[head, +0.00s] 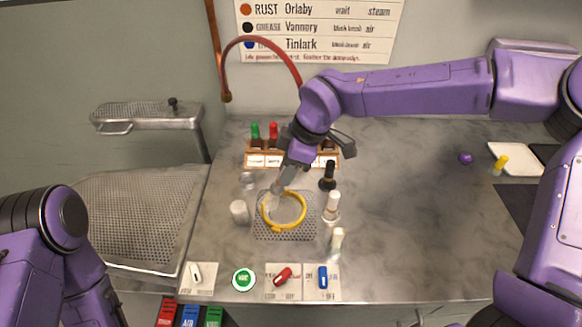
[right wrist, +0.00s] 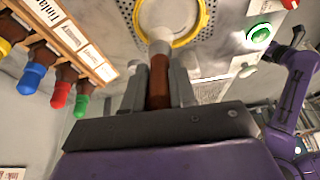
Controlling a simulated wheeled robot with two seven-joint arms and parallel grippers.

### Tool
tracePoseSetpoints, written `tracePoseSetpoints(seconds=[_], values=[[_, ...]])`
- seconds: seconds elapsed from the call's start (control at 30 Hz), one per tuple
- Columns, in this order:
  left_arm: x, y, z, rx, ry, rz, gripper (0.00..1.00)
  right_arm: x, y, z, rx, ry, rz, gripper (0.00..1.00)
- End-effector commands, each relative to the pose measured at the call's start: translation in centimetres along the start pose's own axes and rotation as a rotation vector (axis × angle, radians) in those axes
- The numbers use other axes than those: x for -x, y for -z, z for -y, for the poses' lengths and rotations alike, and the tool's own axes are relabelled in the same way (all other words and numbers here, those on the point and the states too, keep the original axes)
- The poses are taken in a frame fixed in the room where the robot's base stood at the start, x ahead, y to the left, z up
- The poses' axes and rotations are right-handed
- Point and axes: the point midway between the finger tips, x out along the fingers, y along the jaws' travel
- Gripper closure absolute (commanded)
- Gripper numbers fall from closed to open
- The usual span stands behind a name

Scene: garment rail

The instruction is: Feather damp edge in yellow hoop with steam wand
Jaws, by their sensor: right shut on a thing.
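The yellow hoop (head: 304,216) lies around pale cloth (head: 288,208) on a perforated metal plate (head: 262,234). My right gripper (head: 283,180) is above the hoop's upper left side. In the right wrist view it (right wrist: 158,88) is shut on the red-brown handle of the steam wand (right wrist: 159,80). The wand's pale head (right wrist: 157,22) reaches over the hoop (right wrist: 204,18). I cannot tell whether the head touches the cloth. The damp edge cannot be made out. My left gripper is out of view; only my left arm shows at the lower left.
A rack of colour-capped bottles (head: 262,158) stands behind the plate. A white jar (head: 239,212), a black-topped bottle (head: 327,177) and pale-topped bottles (head: 332,207) flank the hoop. A green button (head: 243,279) and red (head: 283,277) and blue (head: 323,277) knobs sit in front. The right counter is mostly clear.

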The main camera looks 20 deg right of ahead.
Motion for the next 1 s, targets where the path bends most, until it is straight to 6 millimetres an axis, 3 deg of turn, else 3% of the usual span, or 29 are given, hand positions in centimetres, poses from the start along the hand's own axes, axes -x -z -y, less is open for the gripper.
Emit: tracePoseSetpoints(seconds=[0.53, 1.0], values=[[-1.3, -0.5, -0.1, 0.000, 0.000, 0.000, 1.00, -0.2, 0.5, 2.4, 0.000, -0.001, -0.001, 1.00], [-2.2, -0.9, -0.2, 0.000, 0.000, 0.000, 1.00, 0.0, -0.3, 4.6, 0.001, 0.000, -0.001, 1.00]])
